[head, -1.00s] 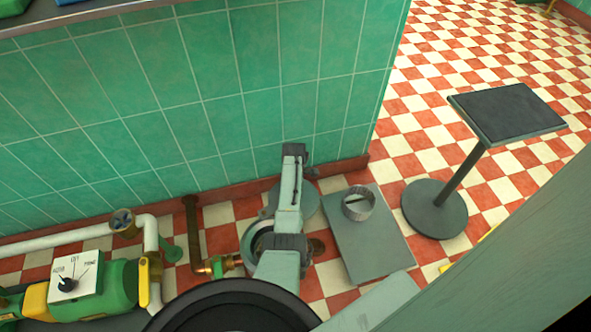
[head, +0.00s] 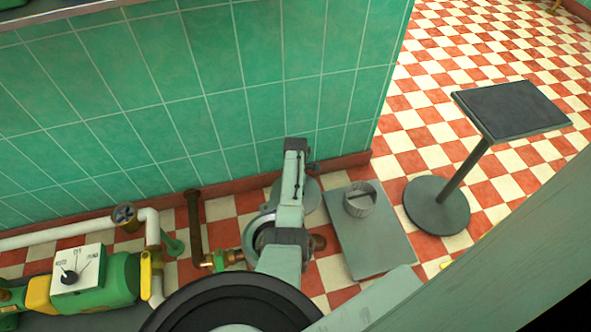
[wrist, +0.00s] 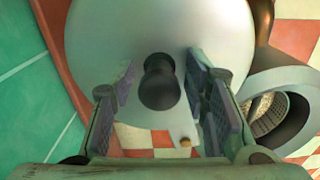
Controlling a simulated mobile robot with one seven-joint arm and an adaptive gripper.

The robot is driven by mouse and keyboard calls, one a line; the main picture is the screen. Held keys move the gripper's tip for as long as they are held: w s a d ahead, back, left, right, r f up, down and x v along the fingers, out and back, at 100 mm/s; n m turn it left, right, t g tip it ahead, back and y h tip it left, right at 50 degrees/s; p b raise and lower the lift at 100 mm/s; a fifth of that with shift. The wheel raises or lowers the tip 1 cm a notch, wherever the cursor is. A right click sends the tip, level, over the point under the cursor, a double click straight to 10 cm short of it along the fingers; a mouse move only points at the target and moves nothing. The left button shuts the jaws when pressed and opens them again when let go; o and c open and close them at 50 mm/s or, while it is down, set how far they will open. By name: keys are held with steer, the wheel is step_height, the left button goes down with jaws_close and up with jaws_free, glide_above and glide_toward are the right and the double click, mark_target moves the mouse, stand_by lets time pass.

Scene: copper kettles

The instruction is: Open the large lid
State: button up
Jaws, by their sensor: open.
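In the wrist view a large, pale, round lid (wrist: 95,35) fills the upper middle, with a dark rounded knob (wrist: 158,85) standing out from it. My gripper (wrist: 160,76) is open, with one finger on each side of the knob and visible gaps between. Nothing is held. In the head view a pale disc (head: 311,196), which looks like this lid, shows partly behind my arm near the wall. My fingers are not clear there, and the lid's seat is hidden.
A round opening with a perforated inside (wrist: 268,112) lies close right of my gripper. In the head view a grey plate (head: 375,250) bears a metal ring (head: 360,202). The green tiled wall (head: 200,100), pipes and green pump (head: 115,280) stand left. A pedestal table (head: 510,108) stands right.

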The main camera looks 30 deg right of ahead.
steer(key=shift+r, duration=0.1)
step_height(320, 180, up, 12)
stand_by(0.5)
